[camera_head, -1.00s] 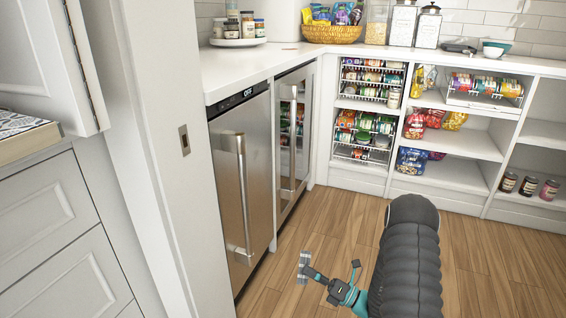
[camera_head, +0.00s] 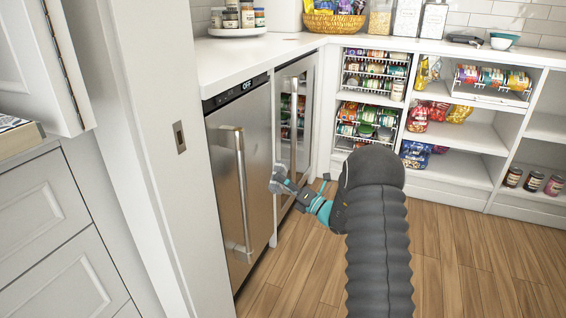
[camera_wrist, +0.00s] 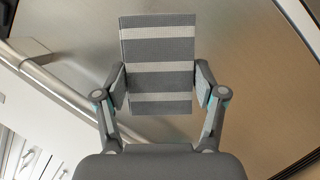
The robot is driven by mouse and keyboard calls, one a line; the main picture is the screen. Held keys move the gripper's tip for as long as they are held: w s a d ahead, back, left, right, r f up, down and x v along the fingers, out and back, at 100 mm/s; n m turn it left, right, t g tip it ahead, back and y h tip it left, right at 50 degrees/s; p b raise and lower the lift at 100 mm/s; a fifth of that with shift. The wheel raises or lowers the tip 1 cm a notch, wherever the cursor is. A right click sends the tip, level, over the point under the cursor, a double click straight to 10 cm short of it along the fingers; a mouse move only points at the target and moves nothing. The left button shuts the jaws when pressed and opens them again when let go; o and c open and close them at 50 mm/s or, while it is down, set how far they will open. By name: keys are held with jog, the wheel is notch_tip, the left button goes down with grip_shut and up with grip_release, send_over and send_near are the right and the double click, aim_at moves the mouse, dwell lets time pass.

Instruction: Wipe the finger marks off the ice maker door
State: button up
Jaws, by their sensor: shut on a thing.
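The ice maker (camera_head: 262,180) is the stainless-steel unit left of centre, with a dark panel reading OFF (camera_head: 247,85) on top and a vertical bar handle (camera_head: 242,195). Its door looks closed. I cannot make out finger marks on it. My gripper (camera_head: 287,186) is in front of the door's right side and is shut on a grey cloth with pale stripes (camera_head: 276,178). In the wrist view the cloth (camera_wrist: 158,65) stands flat between both fingers, with brushed steel (camera_wrist: 240,100) behind it. I cannot tell whether the cloth touches the door.
A glass-door fridge (camera_head: 300,125) with a bar handle adjoins the ice maker on the right. White shelves (camera_head: 460,180) with cans, bags and jars line the back. A white door frame (camera_head: 150,160) stands close on the left. The wood floor (camera_head: 440,250) is clear.

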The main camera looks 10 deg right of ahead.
aim_at(283, 162)
jog(key=shift+m+t+h, duration=0.3)
jog(key=shift+t+h, duration=0.2)
jog(key=w+r, duration=0.1)
jog(key=r, duration=0.1)
jog(key=w+r, duration=0.1)
jog(key=r, duration=0.3)
jog(key=shift+w+d, duration=0.3)
jog(key=shift+w, duration=0.1)
jog(key=shift+w+a, duration=0.9)
jog(key=shift+a, duration=0.3)
jog(key=shift+w+a, duration=0.85)
jog(key=shift+a, duration=0.35)
jog(key=shift+w+a, duration=0.55)
jog(key=shift+a, duration=0.25)
jog(key=shift+w+d, duration=1.25)
jog(key=shift+w, duration=0.4)
jog(key=shift+a, duration=0.1)
jog(key=shift+s+a+b, duration=0.4)
jog(key=shift+s+a, duration=0.9)
jog(key=shift+s, duration=0.2)
jog(key=shift+a, duration=0.15)
jog(key=shift+c, duration=0.4)
